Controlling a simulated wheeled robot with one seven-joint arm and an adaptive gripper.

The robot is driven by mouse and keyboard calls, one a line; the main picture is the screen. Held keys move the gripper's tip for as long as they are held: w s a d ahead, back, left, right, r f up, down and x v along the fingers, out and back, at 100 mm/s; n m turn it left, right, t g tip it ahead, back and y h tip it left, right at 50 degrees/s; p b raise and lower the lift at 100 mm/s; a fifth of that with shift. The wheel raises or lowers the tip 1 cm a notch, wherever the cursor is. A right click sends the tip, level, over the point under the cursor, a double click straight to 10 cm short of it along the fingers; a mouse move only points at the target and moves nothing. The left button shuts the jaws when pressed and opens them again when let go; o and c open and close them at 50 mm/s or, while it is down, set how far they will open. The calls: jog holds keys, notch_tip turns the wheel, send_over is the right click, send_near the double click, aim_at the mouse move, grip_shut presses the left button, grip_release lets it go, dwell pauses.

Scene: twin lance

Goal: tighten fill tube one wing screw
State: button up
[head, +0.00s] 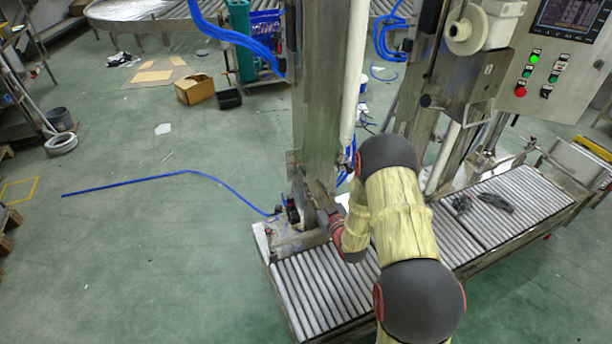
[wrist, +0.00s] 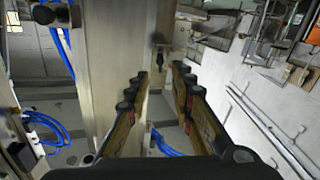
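My gripper (wrist: 158,74) is open in the wrist view, its two dark-padded fingers apart with nothing between them. A small dark fitting with a short stem (wrist: 159,48) shows just beyond the fingertips, near the edge of a steel column (wrist: 108,70); it may be the wing screw, but it is too small to tell. In the head view my gripper (head: 322,203) is beside the lower part of the steel column (head: 318,90), partly hidden by my arm. A white tube (head: 353,75) runs down the column's right side. No wing screw can be made out in the head view.
A roller conveyor (head: 318,290) passes below the column, with dark items (head: 497,202) on its right part. A control panel (head: 565,50) stands at the upper right. A blue hose (head: 150,180) lies on the otherwise mostly clear floor at left. A cardboard box (head: 195,90) is farther back.

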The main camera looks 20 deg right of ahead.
aim_at(305, 174)
jog(key=shift+w+r+b, duration=0.1)
jog(key=shift+w+b, duration=0.8)
jog(key=shift+w, duration=3)
jog(key=shift+c, duration=1.4)
grip_shut()
